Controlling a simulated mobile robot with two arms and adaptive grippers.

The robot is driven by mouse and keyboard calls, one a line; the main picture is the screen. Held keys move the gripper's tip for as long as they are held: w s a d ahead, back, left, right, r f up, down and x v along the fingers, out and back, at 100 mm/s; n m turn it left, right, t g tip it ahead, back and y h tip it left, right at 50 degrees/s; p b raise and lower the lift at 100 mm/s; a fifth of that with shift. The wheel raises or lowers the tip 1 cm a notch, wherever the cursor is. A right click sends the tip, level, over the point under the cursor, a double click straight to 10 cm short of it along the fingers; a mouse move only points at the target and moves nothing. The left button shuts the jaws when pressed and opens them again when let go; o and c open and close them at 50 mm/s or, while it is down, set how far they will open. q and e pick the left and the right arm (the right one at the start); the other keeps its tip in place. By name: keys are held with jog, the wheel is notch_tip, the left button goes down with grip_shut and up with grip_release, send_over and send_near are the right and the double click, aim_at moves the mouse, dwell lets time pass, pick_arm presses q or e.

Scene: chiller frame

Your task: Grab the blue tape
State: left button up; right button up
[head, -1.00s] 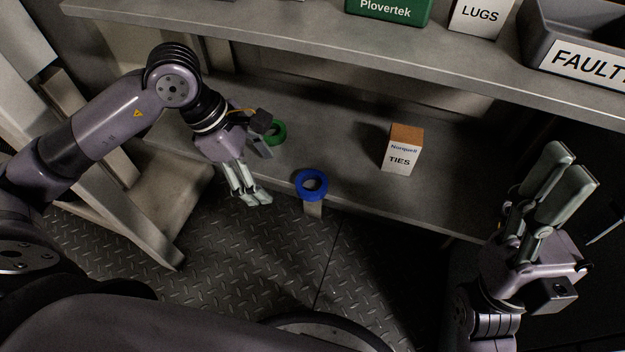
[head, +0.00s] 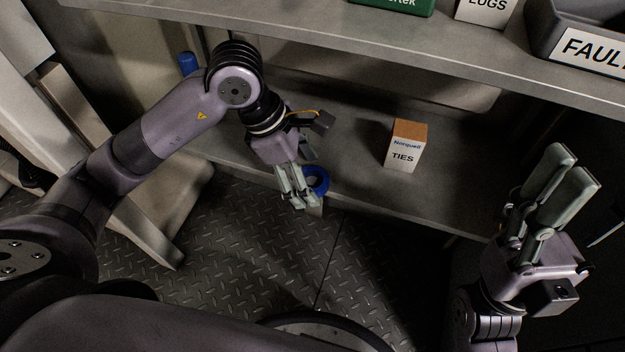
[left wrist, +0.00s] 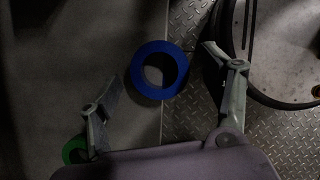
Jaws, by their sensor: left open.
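The blue tape (head: 319,181) is a ring lying at the front edge of the lower shelf. In the head view my left gripper (head: 296,203) covers its left part. In the left wrist view the blue tape (left wrist: 159,70) lies ahead of and between the two spread fingers of my left gripper (left wrist: 165,85), which is open and empty. I cannot tell whether a finger touches it. My right gripper (head: 562,190) is held up at the right, away from the tape, its two fingers apart with nothing between them.
A white and brown TIES box (head: 404,150) stands on the lower shelf (head: 440,200), right of the tape. A green tape roll (left wrist: 75,150) lies near the left finger in the wrist view. A grey bin (head: 590,30) and boxes stand on the upper shelf. A blue cylinder (head: 187,63) shows behind my arm.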

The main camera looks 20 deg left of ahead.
pick_arm(q)
jog(key=shift+c, duration=0.6)
jog(key=c, duration=1.1)
jog(key=shift+a+r, duration=0.1)
jog(key=shift+r, duration=0.05)
